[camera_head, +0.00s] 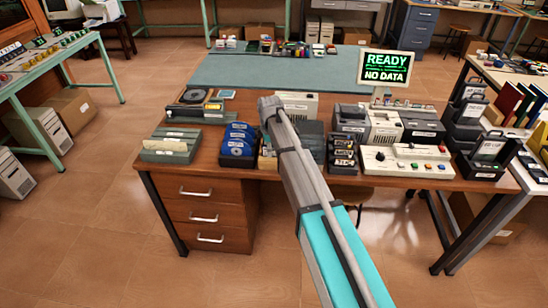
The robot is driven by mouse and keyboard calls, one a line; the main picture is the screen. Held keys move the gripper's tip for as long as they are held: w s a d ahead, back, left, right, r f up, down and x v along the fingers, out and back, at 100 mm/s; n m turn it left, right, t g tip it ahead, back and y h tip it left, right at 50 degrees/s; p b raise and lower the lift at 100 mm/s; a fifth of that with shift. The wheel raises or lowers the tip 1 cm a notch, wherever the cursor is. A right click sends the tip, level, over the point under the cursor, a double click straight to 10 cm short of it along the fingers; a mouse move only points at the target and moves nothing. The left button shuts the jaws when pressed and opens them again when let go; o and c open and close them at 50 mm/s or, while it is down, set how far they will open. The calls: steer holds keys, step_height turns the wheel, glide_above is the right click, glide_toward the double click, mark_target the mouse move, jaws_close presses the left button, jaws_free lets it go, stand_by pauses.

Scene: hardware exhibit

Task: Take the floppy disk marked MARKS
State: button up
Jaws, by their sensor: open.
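No label reading MARKS can be made out at this size. Small items that may be floppy disks stand on the wooden desk (215,173): a blue group with pale labels (238,145) at the front left, and a dark rack with several labelled slots (342,155) right of my arm. A grey-green box with white labels (171,146) sits at the front left corner. My arm reaches from the bottom right over the desk, ending above its middle. No gripper fingers show; the arm may hide them, along with part of the desk behind it.
A sign reading READY NO DATA (385,69) stands at the back right. Beige machines (384,127) and a white control panel (407,161) crowd the right side. A blue-green mat (265,73) lies behind, mostly bare. Open tiled floor (105,215) lies to the left.

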stand_by(0.5)
jaws_close()
